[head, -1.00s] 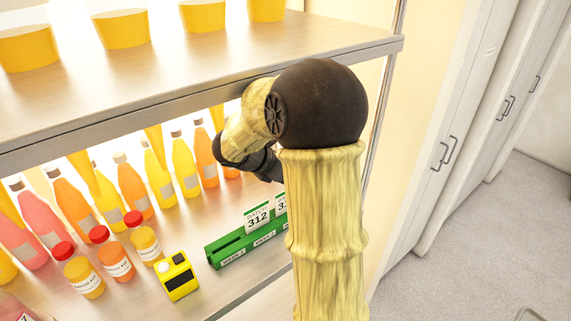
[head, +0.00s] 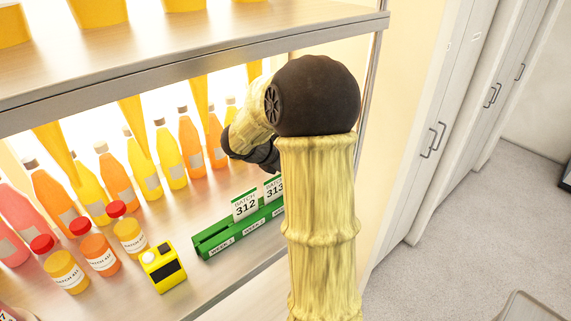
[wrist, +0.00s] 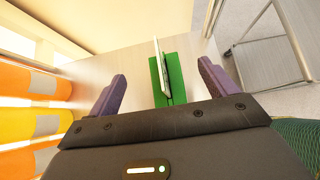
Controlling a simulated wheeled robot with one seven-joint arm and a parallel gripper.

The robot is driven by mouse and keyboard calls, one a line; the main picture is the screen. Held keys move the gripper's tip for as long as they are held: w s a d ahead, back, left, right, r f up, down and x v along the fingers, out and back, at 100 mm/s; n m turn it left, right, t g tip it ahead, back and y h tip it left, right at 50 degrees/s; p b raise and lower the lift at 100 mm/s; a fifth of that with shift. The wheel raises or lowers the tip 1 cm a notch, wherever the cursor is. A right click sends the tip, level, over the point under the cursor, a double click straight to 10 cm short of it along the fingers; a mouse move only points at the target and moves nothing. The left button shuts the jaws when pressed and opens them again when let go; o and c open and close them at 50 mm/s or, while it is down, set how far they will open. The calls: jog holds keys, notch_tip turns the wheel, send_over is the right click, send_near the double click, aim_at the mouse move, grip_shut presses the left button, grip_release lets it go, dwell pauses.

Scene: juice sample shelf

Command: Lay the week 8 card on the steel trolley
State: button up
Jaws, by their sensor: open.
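A green card rack (head: 213,242) lies on the lower shelf, with "WEEK" labels along its front. A card reading "BATCH 312" (head: 245,206) and one reading "BATCH 313" (head: 273,188) stand in it; my arm hides the rack's right end. I cannot tell which card is week 8. In the wrist view my gripper (wrist: 160,85) is open, its purple fingers on either side of the green rack (wrist: 174,75) and an upright card (wrist: 160,68) seen nearly edge-on. No grip on the card shows. A grey tray-like edge (head: 522,303) at bottom right may be the steel trolley.
Juice bottles (head: 168,155) stand in a row behind the rack. Red-capped jars (head: 100,252) and a yellow device (head: 163,268) are left of it. White cabinets (head: 440,110) and open floor (head: 450,245) lie right.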

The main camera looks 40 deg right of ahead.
jog(key=shift+b+x, duration=0.35)
jog(key=shift+x, duration=0.95)
jog(key=shift+s, duration=0.1)
jog(key=shift+c, duration=0.3)
grip_shut()
